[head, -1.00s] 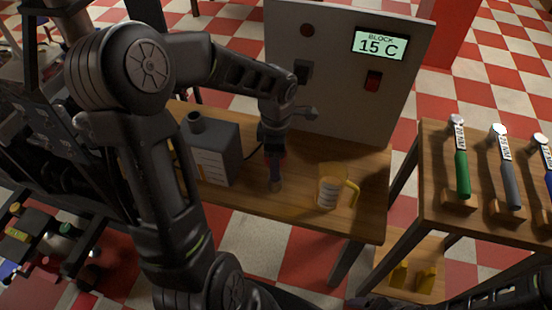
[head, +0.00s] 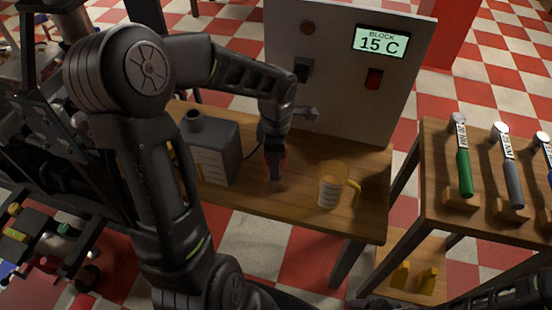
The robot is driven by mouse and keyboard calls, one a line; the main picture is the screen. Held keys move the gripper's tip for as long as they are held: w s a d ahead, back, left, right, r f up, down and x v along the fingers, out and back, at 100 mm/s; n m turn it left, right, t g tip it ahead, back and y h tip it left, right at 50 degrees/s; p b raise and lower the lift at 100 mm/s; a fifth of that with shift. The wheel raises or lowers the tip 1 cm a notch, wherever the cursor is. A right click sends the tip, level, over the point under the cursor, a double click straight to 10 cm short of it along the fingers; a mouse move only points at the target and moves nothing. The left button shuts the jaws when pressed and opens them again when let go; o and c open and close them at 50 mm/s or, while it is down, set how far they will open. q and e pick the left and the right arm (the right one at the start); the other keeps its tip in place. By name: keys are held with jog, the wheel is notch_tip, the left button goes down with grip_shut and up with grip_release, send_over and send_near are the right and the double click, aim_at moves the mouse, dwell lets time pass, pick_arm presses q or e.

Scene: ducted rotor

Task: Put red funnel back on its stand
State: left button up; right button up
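My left gripper (head: 275,172) points down over the wooden bench, between the grey can and the yellow measuring jug. A small patch of red (head: 284,155) shows beside its fingers; it looks like part of the red funnel, but the gripper hides most of it. I cannot tell whether the fingers are shut on it. A small brownish, round thing (head: 277,186) shows on the bench just below the fingertips; it may be the stand's foot, but it is too dark to be sure. My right gripper is out of view; only part of my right arm shows at the bottom right.
The grey can (head: 215,150) stands left of the gripper and the yellow jug (head: 331,190) right of it. A grey panel reading 15 C (head: 345,100) rises behind. A second table (head: 445,225) at right holds several hammer-like tools on wooden blocks.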

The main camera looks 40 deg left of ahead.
pick_arm(q)
jog(key=shift+f+b, duration=2.25)
jog(key=shift+f, duration=0.35)
jog(key=o, duration=1.4)
jog(key=shift+o, duration=0.2)
jog(key=shift+r, duration=0.1)
notch_tip(320, 180, up, 8)
jog(key=shift+f+p, duration=0.15)
jog(key=shift+p, duration=0.35)
